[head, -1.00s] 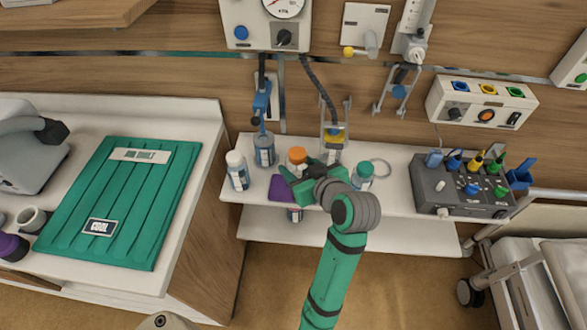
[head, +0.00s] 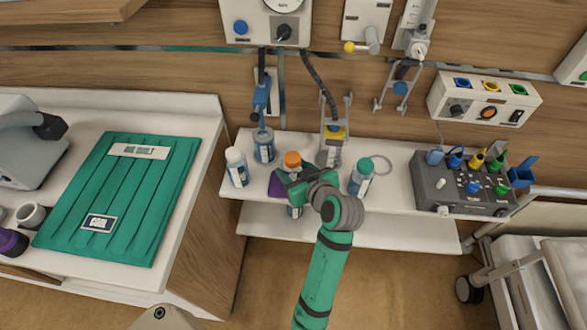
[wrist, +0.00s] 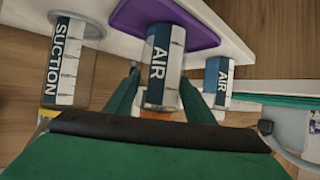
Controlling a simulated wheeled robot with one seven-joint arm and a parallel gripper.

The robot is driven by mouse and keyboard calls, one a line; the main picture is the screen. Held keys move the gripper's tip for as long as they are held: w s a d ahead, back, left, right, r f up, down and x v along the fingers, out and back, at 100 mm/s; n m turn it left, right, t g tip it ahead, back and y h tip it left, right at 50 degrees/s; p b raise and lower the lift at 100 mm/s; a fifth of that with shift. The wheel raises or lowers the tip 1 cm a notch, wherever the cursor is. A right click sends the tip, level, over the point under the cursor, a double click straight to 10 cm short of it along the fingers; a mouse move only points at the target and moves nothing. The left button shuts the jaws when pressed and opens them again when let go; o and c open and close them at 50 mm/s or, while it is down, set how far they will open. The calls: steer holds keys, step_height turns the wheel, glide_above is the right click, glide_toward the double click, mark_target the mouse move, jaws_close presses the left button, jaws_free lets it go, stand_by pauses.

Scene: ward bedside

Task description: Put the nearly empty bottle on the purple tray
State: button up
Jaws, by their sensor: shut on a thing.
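My gripper (head: 288,179) is shut on an orange-capped bottle (head: 292,159) at the shelf's left part. In the wrist view the gripper's green fingers (wrist: 160,98) sit on either side of this bottle (wrist: 162,62), labelled AIR. The purple tray (head: 275,186) lies on the upper shelf, partly hidden by my gripper. In the wrist view the bottle's base overlaps the tray (wrist: 204,24); I cannot tell whether they touch. The bottle looks about upright. Its liquid level cannot be made out.
A white-capped bottle (head: 237,168) and a blue-labelled jar (head: 264,148) stand left of the gripper. A green-capped bottle (head: 361,176) and a suction jar (head: 328,154) stand to the right. A grey control box (head: 460,190) fills the shelf's right end.

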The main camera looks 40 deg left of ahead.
steer(key=o, duration=1.1)
steer(key=shift+f, duration=0.1)
steer(key=v, duration=1.2)
steer(key=s+d+f+m+t+h, duration=0.3)
steer(key=d+f+m+t, duration=0.1)
steer(key=d+f+m, duration=0.3)
steer(key=s+d+f+m+t+h, duration=0.3)
steer(key=d+f+m, duration=0.1)
steer(key=d+f, duration=0.4)
steer(key=s+d+r+t+h, duration=0.1)
steer(key=s+d, duration=0.1)
steer(key=s, duration=0.4)
steer(key=s+d+r+m+t+h, duration=0.1)
steer(key=s+d+h, duration=0.1)
steer(key=s, duration=0.4)
steer(key=s+d+r+m+t+h, duration=0.1)
steer(key=s+d+h, duration=0.1)
steer(key=s, duration=0.4)
steer(key=shift+d+r, duration=0.3)
steer(key=shift+d, duration=0.55)
